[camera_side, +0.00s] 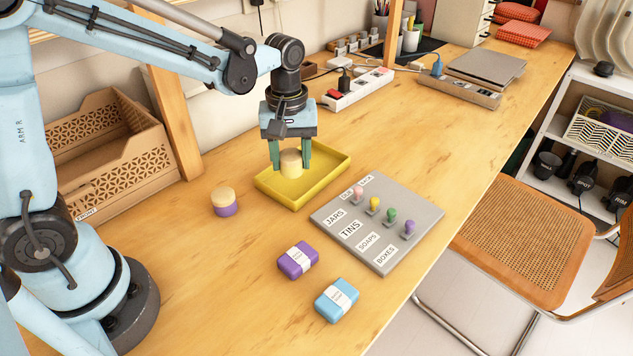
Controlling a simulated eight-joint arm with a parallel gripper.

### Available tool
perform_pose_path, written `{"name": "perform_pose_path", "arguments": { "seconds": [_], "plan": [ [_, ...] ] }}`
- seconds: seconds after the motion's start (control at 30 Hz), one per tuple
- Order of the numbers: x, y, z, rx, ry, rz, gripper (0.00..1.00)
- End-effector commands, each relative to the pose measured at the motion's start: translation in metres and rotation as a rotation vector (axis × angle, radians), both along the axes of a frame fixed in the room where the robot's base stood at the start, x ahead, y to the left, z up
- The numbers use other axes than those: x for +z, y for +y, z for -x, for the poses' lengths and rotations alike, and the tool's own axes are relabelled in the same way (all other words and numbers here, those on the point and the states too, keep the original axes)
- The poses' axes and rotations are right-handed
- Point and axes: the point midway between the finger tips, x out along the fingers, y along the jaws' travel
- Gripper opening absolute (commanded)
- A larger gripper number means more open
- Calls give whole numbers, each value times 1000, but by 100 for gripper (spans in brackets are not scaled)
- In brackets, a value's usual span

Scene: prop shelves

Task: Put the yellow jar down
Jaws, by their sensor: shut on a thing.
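The yellow jar (290,171) has a pale tan lid and stands upright between the green fingers of my gripper (290,158). My gripper points down and is shut on the jar. Both are over the yellow tray (328,177), toward its back left part. I cannot tell whether the jar's base touches the tray floor. The fingers cover the jar's sides.
A purple jar with a tan lid (223,202) stands left of the tray. A grey labelled board with coloured pegs (378,246) lies to its right. A purple box (297,261) and a blue box (336,300) lie in front. A power strip (358,90) is behind.

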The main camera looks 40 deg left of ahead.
Motion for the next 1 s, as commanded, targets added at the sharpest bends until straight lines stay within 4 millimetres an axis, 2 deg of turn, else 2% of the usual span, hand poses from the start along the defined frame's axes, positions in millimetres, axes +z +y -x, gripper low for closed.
{"name": "perform_pose_path", "arguments": {
  "seconds": [0.03, 0.2, 0.33, 0.6, 1.0],
  "plan": [
    [-6, 9, -5, 4, 0, 0, 15],
    [-16, 23, -14, 1, 0, 0, 15],
    [-23, 26, -15, 0, 0, 0, 15],
    [-54, 25, -15, -1, 0, 0, 15],
    [-59, 25, -15, 0, 0, 0, 15]
  ]
}}
